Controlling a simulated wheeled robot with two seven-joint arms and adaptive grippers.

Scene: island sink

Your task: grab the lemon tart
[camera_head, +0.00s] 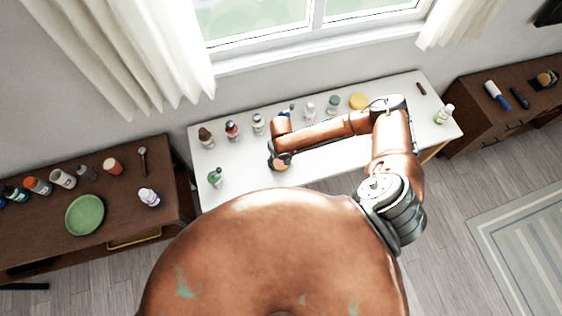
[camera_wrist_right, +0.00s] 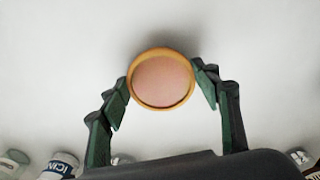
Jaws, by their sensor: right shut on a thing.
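The lemon tart (camera_wrist_right: 162,80), a round thing with a yellow rim and a pinkish centre, sits between the two green fingers of my right gripper (camera_wrist_right: 162,84) in the right wrist view. The fingers touch it on both sides and are shut on it, over a plain white surface. In the head view my right gripper (camera_head: 280,164) is low over the white table (camera_head: 330,162), near its front left part. My left gripper is not in view.
Several bottles, one a dark-topped bottle (camera_head: 232,131), line the back of the white table, with a yellow disc (camera_head: 358,101). A green bottle (camera_head: 215,177) stands to the gripper's left. A brown table with a green plate (camera_head: 85,215) is at left, a dark cabinet (camera_head: 490,120) at right.

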